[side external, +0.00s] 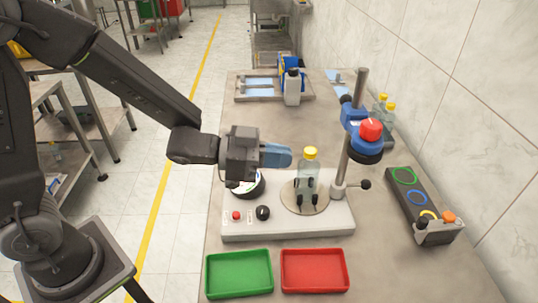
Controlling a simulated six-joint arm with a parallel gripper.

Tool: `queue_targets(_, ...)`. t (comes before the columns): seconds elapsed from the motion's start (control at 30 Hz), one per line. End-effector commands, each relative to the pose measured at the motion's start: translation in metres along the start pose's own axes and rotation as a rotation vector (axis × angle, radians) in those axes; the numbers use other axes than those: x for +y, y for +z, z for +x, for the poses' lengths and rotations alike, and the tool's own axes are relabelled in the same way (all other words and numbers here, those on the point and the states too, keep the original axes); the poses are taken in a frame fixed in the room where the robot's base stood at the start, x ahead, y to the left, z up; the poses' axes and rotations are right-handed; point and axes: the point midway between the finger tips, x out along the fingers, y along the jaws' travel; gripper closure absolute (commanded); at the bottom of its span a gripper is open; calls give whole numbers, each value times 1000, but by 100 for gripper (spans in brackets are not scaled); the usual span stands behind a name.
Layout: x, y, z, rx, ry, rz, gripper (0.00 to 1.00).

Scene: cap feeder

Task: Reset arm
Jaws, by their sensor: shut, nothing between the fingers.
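My gripper (284,156) is shut and empty, its blue fingers pointing right. In the picture it is just left of a clear bottle (308,178) with a yellow cap (310,153). The bottle stands upright on a round plate of the grey machine base (290,222), between black holding posts. A blue capping head (362,133) with a red knob is mounted on a vertical metal post (348,155) right of the bottle. A red button (236,215) and a black knob (263,213) are on the base's front left. Whether the fingers touch the bottle cannot be told.
A green tray (240,291) and a red tray (315,289) stand empty in front. A dark rack (418,203) with coloured rings is at right. Bottles (386,108) with yellow caps stand behind the post.

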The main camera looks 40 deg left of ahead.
Motion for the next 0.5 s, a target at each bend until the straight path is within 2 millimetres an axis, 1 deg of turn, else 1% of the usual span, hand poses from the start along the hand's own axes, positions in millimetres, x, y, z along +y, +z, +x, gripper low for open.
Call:
queue_targets(0.03,1,-1,-7,1,-2,0,100)
queue_targets(0.1,2,0,-14,0,-2,0,100)
queue_targets(0.27,0,-2,-22,-12,-30,9,100)
queue_targets(0.37,-14,-9,-29,-54,-126,31,100)
queue_targets(0.47,-37,-18,-44,-133,-283,49,100)
queue_targets(0.5,-46,-22,-54,-171,-352,49,100)
